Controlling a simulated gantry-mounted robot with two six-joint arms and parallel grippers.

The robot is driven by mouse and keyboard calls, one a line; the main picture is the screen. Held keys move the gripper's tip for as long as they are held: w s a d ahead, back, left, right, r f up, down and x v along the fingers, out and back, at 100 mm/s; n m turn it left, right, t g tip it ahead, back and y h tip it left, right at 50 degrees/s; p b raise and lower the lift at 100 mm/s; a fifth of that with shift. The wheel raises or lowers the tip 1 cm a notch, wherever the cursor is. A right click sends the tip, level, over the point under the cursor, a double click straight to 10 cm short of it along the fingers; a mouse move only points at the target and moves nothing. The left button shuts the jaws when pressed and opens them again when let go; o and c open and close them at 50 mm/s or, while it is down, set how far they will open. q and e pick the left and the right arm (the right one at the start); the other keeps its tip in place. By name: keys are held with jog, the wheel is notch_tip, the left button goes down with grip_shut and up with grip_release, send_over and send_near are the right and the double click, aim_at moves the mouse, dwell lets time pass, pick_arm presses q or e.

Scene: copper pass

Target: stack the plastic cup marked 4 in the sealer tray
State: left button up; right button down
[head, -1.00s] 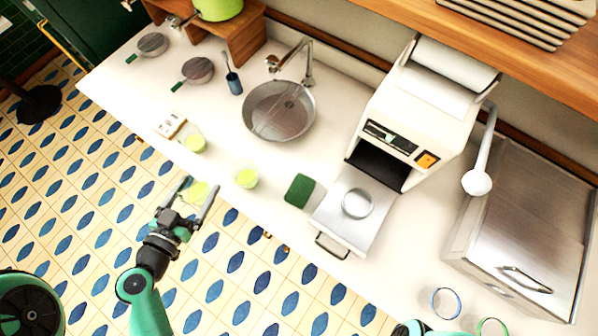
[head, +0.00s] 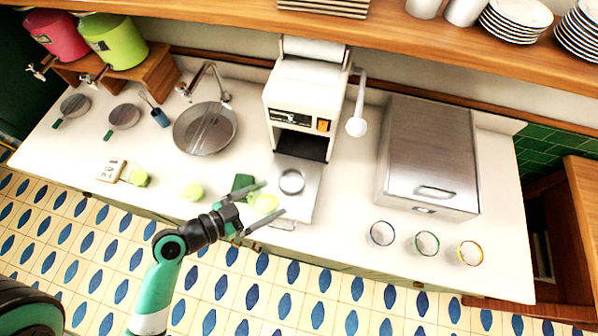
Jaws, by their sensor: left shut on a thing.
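My left gripper (head: 275,201) is shut on a clear plastic cup (head: 265,203) with yellow-green contents. It holds the cup beside the lower left of the sealer tray (head: 304,205), partly overlapping the tray's edge in the head view; its height above the tray is hard to tell. The silver tray is pulled out from the white sealer (head: 310,92) and has an empty round ring (head: 292,182). Two similar cups stand on the counter, one in the middle (head: 193,191) and one further left (head: 138,178). I cannot read a number on any cup. My right gripper is not in view.
A green sponge (head: 241,185) lies just behind the gripper. A sink (head: 205,128) is behind to the left. A steel box (head: 432,150) and several coloured-rim glasses (head: 427,243) stand to the right. The counter between tray and glasses is clear.

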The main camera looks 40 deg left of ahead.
pick_arm(q)
jog(key=shift+w+d+r+h, duration=0.1)
jog(key=shift+d+r+h, duration=0.2)
jog(key=shift+d, duration=0.2)
jog(key=w+a+f+b, duration=0.1)
jog(key=w+a+f, duration=0.3)
jog(key=w, duration=0.4)
jog(key=b, duration=0.2)
send_over(292, 183)
notch_tip(292, 183, down, 6)
jog(key=shift+s+r, duration=0.15)
jog(key=shift+r, duration=0.05)
jog(key=shift+w+f+b, duration=0.2)
jog(key=shift+f+b, duration=0.2)
jog(key=shift+f, duration=1.4)
jog(key=shift+f+b, duration=0.4)
jog(key=shift+b, duration=0.1)
jog(key=o, duration=1)
jog(key=shift+o, duration=0.2)
jog(key=shift+r, duration=0.1)
